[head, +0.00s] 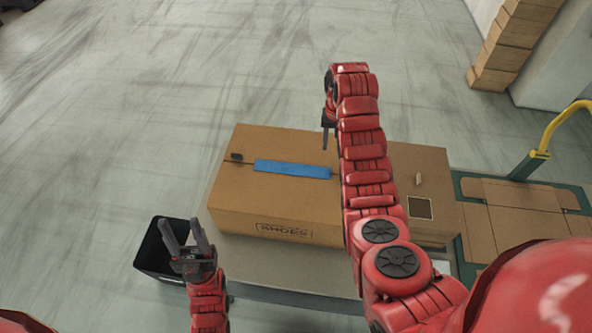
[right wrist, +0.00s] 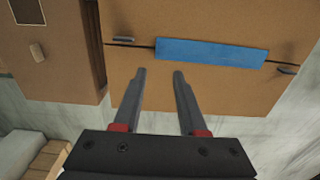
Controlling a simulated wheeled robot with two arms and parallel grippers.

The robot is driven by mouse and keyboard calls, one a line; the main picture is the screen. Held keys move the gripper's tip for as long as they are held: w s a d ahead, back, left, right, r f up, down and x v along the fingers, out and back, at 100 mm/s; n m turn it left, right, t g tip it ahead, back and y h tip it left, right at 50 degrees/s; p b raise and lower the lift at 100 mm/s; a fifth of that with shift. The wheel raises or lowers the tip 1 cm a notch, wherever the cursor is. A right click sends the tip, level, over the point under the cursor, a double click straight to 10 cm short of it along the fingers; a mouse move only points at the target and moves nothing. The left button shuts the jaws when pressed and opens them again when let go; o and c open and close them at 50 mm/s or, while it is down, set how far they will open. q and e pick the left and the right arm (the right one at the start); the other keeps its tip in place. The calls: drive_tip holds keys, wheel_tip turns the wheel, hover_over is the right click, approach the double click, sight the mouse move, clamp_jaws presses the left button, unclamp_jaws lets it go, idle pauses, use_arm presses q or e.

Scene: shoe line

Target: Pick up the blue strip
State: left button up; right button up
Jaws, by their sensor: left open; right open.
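The blue strip (head: 292,169) lies flat along the seam on top of a closed brown cardboard box (head: 270,209). In the right wrist view the strip (right wrist: 212,52) lies beyond my fingertips, a little to their right, with dark small tabs on the seam at both sides. My right gripper (head: 325,138) is above the far side of the box, to the right of the strip. It is open and empty, and its two fingers (right wrist: 158,75) are apart. My left gripper (head: 184,236) is open and empty, over the black bin at the lower left, away from the strip.
A black bin (head: 149,256) stands left of the work surface (head: 250,252). Another brown box (head: 427,172) sits right of the first. Flat cardboard (head: 505,222) lies on a green-framed cart at right, with a yellow rail (head: 551,128). Stacked cartons (head: 507,52) stand behind. Floor at left is clear.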

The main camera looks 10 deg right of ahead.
wheel_tip(320, 180, down, 6)
drive_tip(key=b, duration=0.3)
drive_tip(key=shift+w+b, duration=0.15)
drive_tip(key=shift+b, duration=0.2)
drive_tip(key=shift+d+f+b, duration=0.1)
drive_tip(key=shift+f+b, duration=0.65)
drive_tip(key=shift+f, duration=0.1)
drive_tip(key=shift+d+f, duration=0.15)
drive_tip(key=shift+f, duration=0.2)
drive_tip(key=shift+s+d+f+p, duration=0.1)
drive_tip(key=shift+s+f+p, duration=0.1)
drive_tip(key=shift+f+p, duration=0.85)
drive_tip(key=shift+f, duration=0.55)
clamp_jaws()
